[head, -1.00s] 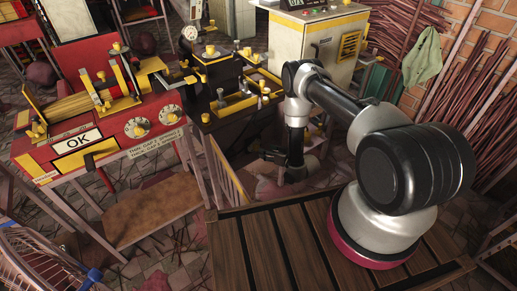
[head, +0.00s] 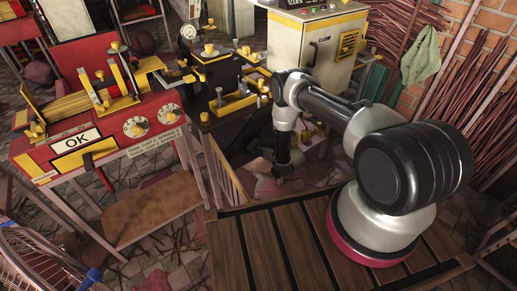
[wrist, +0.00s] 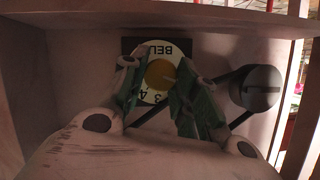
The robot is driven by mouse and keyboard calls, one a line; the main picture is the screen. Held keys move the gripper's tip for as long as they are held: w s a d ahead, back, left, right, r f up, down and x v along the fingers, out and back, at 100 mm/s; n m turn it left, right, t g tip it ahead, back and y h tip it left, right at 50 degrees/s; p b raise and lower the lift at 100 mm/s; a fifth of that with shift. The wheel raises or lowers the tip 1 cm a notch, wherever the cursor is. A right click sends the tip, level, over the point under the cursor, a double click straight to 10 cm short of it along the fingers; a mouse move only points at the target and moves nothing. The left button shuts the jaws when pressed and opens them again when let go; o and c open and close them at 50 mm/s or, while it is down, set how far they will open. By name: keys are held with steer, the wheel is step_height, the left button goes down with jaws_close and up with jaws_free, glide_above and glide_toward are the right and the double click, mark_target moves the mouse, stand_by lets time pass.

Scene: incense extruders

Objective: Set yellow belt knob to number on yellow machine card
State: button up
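The yellow belt knob (wrist: 160,74) sits on a white round dial (wrist: 177,56) in the wrist view. The dial's letters "BEL" and digits 3 and 4 appear upside down; the rest is covered by my fingers. My gripper (wrist: 157,72) is open, with its green-padded fingers on either side of the knob. I cannot tell whether they touch it. In the head view my gripper (head: 284,165) is low beside the black-and-yellow machine (head: 222,75), and the knob is hidden. No card for the yellow machine is readable.
A grey pulley (wrist: 257,88) with a dark belt is right of the dial, close to my right finger. Pale panels surround the dial.

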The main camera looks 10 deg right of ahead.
steer(key=shift+d, duration=0.1)
steer(key=shift+c, duration=0.4)
steer(key=shift+w+d+f+m+y, duration=0.1)
steer(key=shift+m+y, duration=0.65)
steer(key=shift+m, duration=0.4)
steer(key=shift+d+m+y, duration=0.1)
steer(key=shift+m+y, duration=0.65)
steer(key=shift+m, duration=0.4)
steer(key=o, duration=1)
steer(key=v, duration=1.2)
